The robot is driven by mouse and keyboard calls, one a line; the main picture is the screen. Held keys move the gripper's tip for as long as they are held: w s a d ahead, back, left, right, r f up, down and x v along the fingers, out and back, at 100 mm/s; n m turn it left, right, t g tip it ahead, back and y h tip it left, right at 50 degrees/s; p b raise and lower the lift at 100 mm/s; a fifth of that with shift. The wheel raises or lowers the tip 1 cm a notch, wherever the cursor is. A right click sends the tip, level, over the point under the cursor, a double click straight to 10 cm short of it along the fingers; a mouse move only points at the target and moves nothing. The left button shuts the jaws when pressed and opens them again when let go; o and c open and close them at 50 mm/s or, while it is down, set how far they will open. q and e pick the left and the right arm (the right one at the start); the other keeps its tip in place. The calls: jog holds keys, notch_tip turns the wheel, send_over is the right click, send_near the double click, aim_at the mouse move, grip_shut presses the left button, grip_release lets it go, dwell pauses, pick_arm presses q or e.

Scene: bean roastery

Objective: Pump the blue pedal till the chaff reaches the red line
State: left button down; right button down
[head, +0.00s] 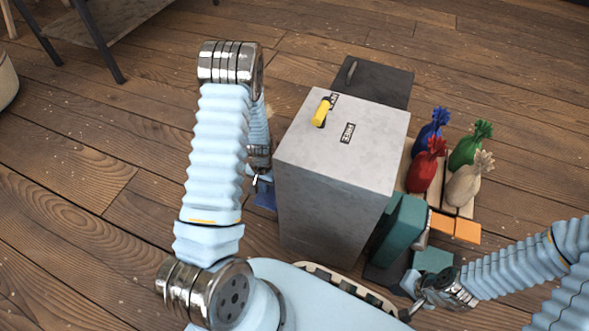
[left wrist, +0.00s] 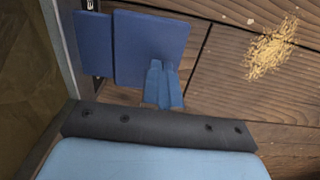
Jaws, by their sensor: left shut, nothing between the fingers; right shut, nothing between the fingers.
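The blue pedal (left wrist: 150,40) is a flat plate low by the grey cabinet's side in the left wrist view. In the head view a sliver of it (head: 266,200) shows at the cabinet's left side, mostly behind my arm. My left gripper (left wrist: 161,68) is shut and empty, its fingertips over the pedal's edge; I cannot tell if they touch it. It also shows in the head view (head: 257,184). My right gripper (head: 412,308) is shut and empty at the lower right. A pale chaff pile (left wrist: 270,50) lies on the floor. I see no red line.
The grey cabinet (head: 335,190) carries a yellow handle (head: 321,111) on top. A dark panel (head: 375,82) stands behind it. Several tied sacks, including a red one (head: 426,168), and teal blocks (head: 400,225) crowd its right side. The floor at left is mostly clear.

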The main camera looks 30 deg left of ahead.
pick_arm(q)
jog(key=shift+f+b, duration=1.05)
jog(key=shift+f, duration=0.5)
jog(key=shift+f+b, duration=0.55)
jog(key=shift+f, duration=0.3)
jog(key=shift+r+p, duration=0.3)
notch_tip(320, 180, up, 9)
jog(key=p, duration=0.6)
jog(key=shift+f, duration=0.2)
